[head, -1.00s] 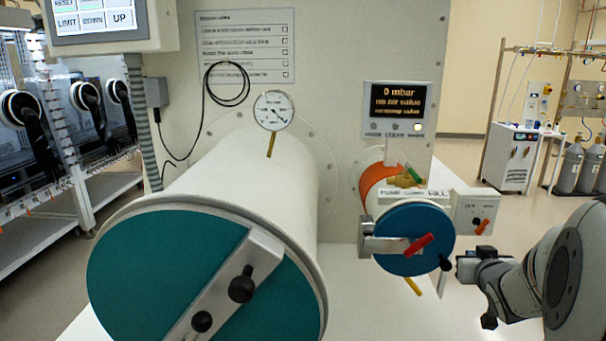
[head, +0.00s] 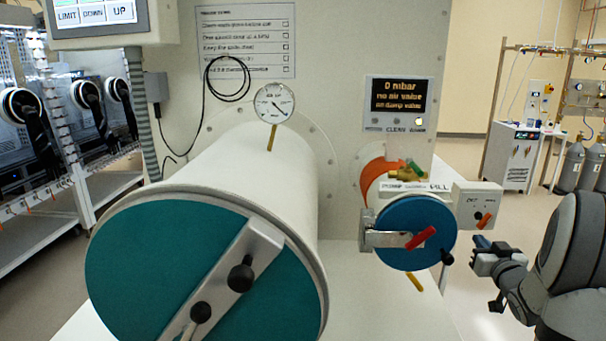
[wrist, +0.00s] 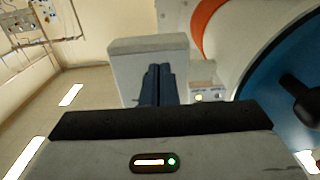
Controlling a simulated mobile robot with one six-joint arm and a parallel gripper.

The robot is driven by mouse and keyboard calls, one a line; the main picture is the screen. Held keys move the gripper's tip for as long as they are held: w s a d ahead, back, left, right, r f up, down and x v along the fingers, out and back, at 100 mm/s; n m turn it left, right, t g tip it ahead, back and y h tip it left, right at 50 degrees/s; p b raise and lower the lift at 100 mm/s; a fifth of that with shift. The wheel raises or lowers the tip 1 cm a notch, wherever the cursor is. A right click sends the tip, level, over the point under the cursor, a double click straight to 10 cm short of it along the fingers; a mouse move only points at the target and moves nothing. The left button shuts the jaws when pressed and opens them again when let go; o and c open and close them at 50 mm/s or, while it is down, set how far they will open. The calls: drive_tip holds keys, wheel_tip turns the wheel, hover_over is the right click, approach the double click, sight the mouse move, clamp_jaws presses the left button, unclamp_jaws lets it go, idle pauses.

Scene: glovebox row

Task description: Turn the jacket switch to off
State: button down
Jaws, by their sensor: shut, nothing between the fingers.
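The jacket switch is a small pale box (head: 478,203) on the right of the small chamber, with an orange knob (head: 484,220) on its front. The knob is tilted, its upper end leaning right; the box's lettering is too small to read surely. My gripper (head: 479,242) is shut and empty, just below the knob in the head view. In the wrist view the shut dark fingers (wrist: 158,86) overlap a pale box (wrist: 148,50), seemingly the switch box. The knob is hidden there, and I cannot tell whether the fingers touch it.
The small chamber's blue door (head: 405,245) with a red handle (head: 420,237) is close left of my gripper. A black knob (head: 446,257) sits beside it. The large chamber's teal door (head: 150,265) fills the lower left.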

drive_tip(key=shift+w, duration=0.6)
drive_tip(key=shift+d+r, duration=0.2)
drive_tip(key=shift+r, duration=0.25)
idle(0.4)
drive_tip(key=shift+d, duration=0.2)
drive_tip(key=shift+s+d+f+b, duration=0.1)
drive_tip(key=shift+d+f+b, duration=0.15)
drive_tip(key=shift+d+b, duration=0.4)
drive_tip(key=shift+s+d+f+b, duration=0.1)
drive_tip(key=shift+d+f+b, duration=0.15)
drive_tip(key=shift+d+b, duration=0.35)
drive_tip(key=s, duration=0.5)
drive_tip(key=shift+s+a+b, duration=0.35)
drive_tip(key=shift+s, duration=0.05)
